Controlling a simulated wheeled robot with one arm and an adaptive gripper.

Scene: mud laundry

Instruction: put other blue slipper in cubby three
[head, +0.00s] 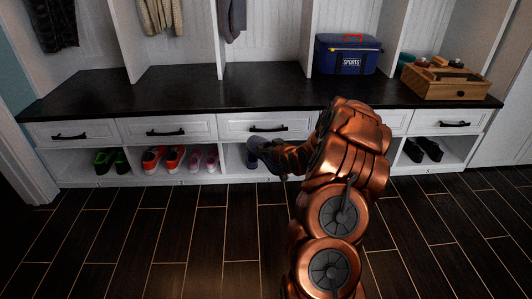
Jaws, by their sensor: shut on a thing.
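My copper arm reaches forward from the lower right to the bench. My gripper (267,153) is at the front of the third open cubby from the left (233,165), under the bench. It is shut on a blue-grey slipper (255,144), which is tilted up at the cubby opening, just below the drawer front. The gripper hides part of the slipper. The picture is too small to tell whether the slipper touches the cubby floor or whether its mate stands behind or below it. My arm covers the right side of this cubby.
Green shoes (111,160), orange shoes (163,159) and pink shoes (203,160) stand in cubbies to the left, black shoes (422,150) to the right. Above are drawers and a dark bench top (190,89) bearing a blue sports cooler (347,56) and a wooden box (444,83). The floor is clear.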

